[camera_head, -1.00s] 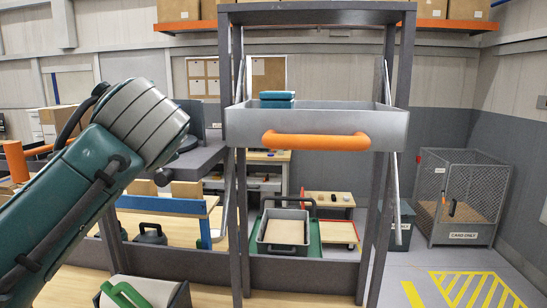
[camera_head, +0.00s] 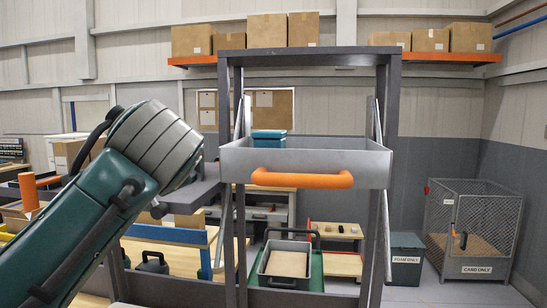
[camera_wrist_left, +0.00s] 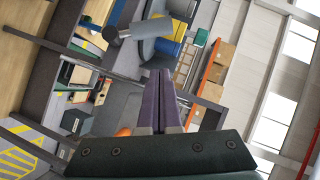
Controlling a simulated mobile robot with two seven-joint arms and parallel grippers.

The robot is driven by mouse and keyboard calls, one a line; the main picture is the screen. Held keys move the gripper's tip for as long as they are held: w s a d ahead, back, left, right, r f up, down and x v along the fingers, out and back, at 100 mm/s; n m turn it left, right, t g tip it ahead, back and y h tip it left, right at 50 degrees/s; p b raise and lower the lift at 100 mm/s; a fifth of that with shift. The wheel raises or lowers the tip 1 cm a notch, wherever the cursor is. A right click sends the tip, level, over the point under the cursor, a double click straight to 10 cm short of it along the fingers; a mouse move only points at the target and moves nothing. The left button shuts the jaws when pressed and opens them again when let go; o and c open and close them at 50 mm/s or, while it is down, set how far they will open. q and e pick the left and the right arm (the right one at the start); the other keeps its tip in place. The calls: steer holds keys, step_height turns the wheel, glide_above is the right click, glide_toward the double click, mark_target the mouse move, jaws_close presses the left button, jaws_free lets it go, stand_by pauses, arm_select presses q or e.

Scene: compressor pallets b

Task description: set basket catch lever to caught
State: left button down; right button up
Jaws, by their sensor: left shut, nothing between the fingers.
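A wire mesh basket (camera_head: 474,232) labelled "CARD ONLY" stands on the floor at the far right in the head view. A small dark lever with an orange part (camera_head: 462,240) is on its front; its setting is too small to tell. My left gripper (camera_wrist_left: 160,74) shows in the left wrist view with its purple fingers shut and empty, well away from the basket. In the head view my left arm comes in from the left; its gripper does not show there. My right gripper is not in view.
A grey rack frame with a tray (camera_head: 310,166) and its orange handle (camera_head: 302,179) stands in front. A bin labelled "FOAM ONLY" (camera_head: 406,262) stands left of the basket. Cardboard boxes (camera_head: 267,31) rest on a high shelf. Some floor shows between bin and basket.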

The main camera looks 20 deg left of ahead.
arm_select(q)
steer(key=b+v, duration=0.3)
steer(key=v, duration=0.4)
steer(key=shift+s+r, duration=0.2)
steer(key=shift+s, duration=0.2)
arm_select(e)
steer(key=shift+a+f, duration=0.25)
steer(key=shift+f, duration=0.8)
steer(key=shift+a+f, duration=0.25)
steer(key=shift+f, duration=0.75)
arm_select(q)
steer(key=s+d+f+g+h+p, duration=0.2)
steer(key=s+f+h+p, duration=0.15)
steer(key=f, duration=0.35)
steer(key=s+d+f+g+h+p, duration=0.1)
steer(key=s+d+f+h+p, duration=0.15)
steer(key=s+f, duration=0.3)
steer(key=s+d+f+n+g+h+p, duration=0.1)
steer(key=s+d+f+g+h, duration=0.1)
steer(key=s, duration=0.5)
steer(key=s+d+f+n+g+h+p, duration=0.1)
steer(key=s+d+f+g+h, duration=0.1)
steer(key=s, duration=0.5)
step_height(320, 180, down, 2)
steer(key=shift+d+f+n+h+p, duration=0.1)
steer(key=shift+d+n+h+p, duration=0.3)
steer(key=shift+d+h, duration=0.15)
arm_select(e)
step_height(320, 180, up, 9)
